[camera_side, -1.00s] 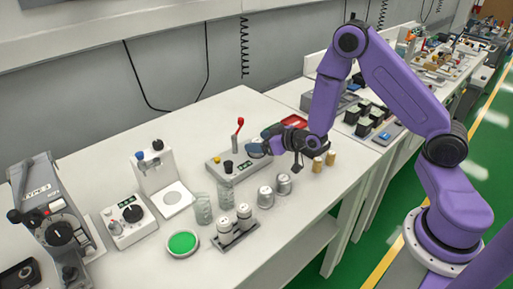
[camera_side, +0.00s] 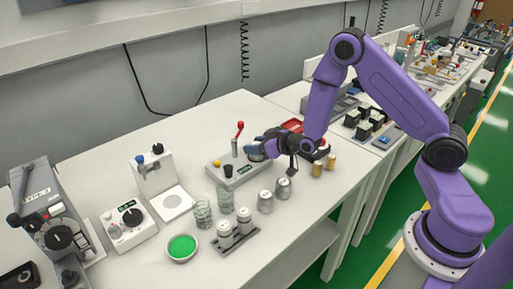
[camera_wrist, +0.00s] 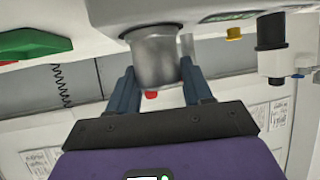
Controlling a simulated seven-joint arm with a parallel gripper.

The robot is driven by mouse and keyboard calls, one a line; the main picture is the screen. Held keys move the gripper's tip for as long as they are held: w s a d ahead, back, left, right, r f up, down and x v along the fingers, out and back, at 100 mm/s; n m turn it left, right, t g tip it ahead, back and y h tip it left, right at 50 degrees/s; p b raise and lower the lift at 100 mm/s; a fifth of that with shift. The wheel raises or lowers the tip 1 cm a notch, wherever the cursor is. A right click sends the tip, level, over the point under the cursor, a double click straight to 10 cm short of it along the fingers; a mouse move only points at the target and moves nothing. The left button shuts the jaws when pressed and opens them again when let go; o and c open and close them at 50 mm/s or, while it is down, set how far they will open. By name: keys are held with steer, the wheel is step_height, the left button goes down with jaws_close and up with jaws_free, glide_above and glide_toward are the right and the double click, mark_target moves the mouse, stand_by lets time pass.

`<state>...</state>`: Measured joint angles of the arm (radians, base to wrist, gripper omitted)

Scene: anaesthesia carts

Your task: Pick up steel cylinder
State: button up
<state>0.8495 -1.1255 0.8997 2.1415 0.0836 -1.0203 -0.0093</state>
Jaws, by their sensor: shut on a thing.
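A steel cylinder (camera_wrist: 155,62) sits between the two dark blue fingers of my gripper (camera_wrist: 160,85) in the wrist view. The gripper is shut on it. In the side view my gripper (camera_side: 256,150) is over the grey control box with the red-tipped lever. The held cylinder is hard to make out there. Two short steel pieces (camera_side: 266,201) (camera_side: 283,188) stand upright on the white table, in front of the gripper and apart from it.
The control box (camera_side: 238,172) with the red-tipped lever (camera_side: 239,130) is close to the gripper. Clear glasses (camera_side: 202,213), a rack with white-topped containers (camera_side: 225,236) and a green dish (camera_side: 181,248) stand nearer the front. Two tan cylinders (camera_side: 317,168) stand to the right.

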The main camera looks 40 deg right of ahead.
mark_target(258, 143)
step_height(258, 143, up, 9)
steer(key=shift+r, duration=0.25)
steer(key=shift+d+r, duration=0.2)
steer(key=shift+d, duration=0.1)
steer(key=s+d, duration=0.4)
steer(key=d, duration=0.6)
steer(key=s+d, duration=0.3)
steer(key=d, duration=0.7)
steer(key=w+d+f, duration=0.1)
steer(key=w+f, duration=0.1)
steer(key=w, duration=0.2)
steer(key=w+d+f, duration=0.2)
steer(key=w+f, duration=0.1)
steer(key=w, duration=0.1)
steer(key=w+d+f, duration=0.1)
steer(key=w+f, duration=0.2)
steer(key=shift+w+d+f, duration=0.15)
steer(key=shift+w+d, duration=0.15)
steer(key=shift+w, duration=0.1)
steer(key=shift+w+f, duration=0.25)
steer(key=shift+f, duration=0.05)
steer(key=shift+w+d+f, duration=0.15)
steer(key=shift+f, duration=1.55)
